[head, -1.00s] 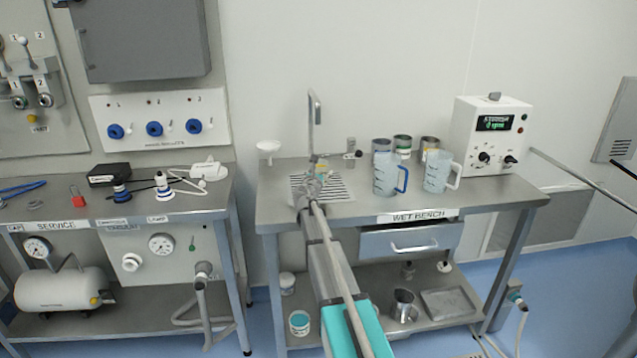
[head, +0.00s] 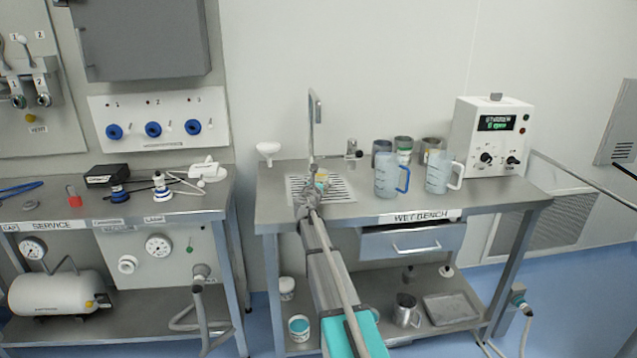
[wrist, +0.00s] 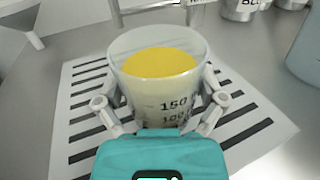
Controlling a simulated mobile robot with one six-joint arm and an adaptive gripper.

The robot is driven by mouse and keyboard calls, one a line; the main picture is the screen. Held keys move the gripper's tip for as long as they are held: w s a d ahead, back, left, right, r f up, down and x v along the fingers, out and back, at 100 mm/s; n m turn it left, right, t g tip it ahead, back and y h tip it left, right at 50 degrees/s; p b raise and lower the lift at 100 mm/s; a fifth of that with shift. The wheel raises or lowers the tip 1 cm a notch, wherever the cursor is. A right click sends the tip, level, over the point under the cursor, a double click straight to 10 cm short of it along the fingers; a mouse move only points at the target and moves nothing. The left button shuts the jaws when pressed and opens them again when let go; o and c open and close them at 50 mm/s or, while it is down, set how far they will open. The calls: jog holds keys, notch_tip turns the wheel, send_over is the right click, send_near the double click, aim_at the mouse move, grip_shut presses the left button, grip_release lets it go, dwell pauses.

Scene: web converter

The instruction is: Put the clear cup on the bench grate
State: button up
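The clear cup (wrist: 165,95) has dark volume marks and yellow contents. It stands upright between the fingers of my gripper (wrist: 160,100), which press against its two sides. The bench grate (wrist: 90,110), a pale plate with dark slots, lies under and around the cup in the wrist view. In the head view the grate (head: 340,190) is on the wet bench, and the cup (head: 322,178) is over it, partly hidden by my gripper (head: 312,190). I cannot tell whether the cup's base touches the grate.
A white funnel (head: 268,150) stands at the back left of the grate. A blue-handled jug (head: 387,177) and a white-handled jug (head: 437,174) stand to the right, with several cans behind. A tall metal spout (head: 313,125) rises behind the grate.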

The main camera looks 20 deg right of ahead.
jog(key=shift+o, duration=0.6)
jog(key=shift+s+r, duration=0.1)
jog(key=shift+r, duration=0.1)
jog(key=v, duration=1.2)
jog(key=shift+d, duration=0.1)
dwell(0.5)
